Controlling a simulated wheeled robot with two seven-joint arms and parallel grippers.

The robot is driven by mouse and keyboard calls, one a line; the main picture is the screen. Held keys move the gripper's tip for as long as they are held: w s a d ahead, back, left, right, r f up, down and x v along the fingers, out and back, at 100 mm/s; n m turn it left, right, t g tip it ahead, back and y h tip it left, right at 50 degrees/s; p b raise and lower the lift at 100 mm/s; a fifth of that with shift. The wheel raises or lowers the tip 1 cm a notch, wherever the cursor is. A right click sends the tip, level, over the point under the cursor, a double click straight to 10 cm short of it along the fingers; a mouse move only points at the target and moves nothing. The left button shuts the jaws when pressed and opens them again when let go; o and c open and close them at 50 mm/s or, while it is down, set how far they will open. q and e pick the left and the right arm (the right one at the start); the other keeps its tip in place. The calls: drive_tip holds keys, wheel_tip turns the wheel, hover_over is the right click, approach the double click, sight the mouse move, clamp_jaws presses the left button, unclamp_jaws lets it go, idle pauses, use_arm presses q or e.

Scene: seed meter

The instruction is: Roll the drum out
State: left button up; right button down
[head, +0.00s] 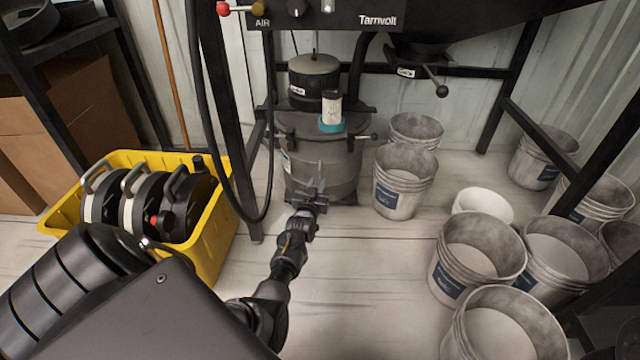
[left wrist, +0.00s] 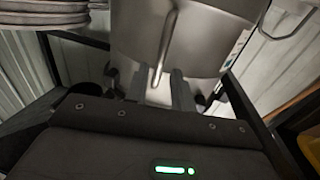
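The grey drum (head: 340,175) stands on the floor under the machine, with a round lid and a side clamp. A black canister (head: 314,80) and a small white jar with a teal base (head: 332,108) are on top of it. My left gripper (head: 311,188) is at the drum's front side. In the left wrist view the drum (left wrist: 200,40) fills the top middle, with a bent metal handle (left wrist: 168,40) on its wall. The left fingers (left wrist: 160,90) are apart, with the handle's end between them; I cannot tell whether they touch it. My right gripper is out of view.
Several grey buckets (head: 478,258) stand at the right, one (head: 404,182) close beside the drum. A yellow crate (head: 215,235) with round black units is at the left. A black hose (head: 205,120) hangs left of the drum. Floor in front is partly clear.

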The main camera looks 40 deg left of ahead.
sight(320, 178)
use_arm(q)
drive_tip(key=b+x, duration=0.2)
drive_tip(key=x, duration=0.2)
drive_tip(key=shift+w, duration=0.1)
drive_tip(key=shift+c, duration=0.2)
clamp_jaws()
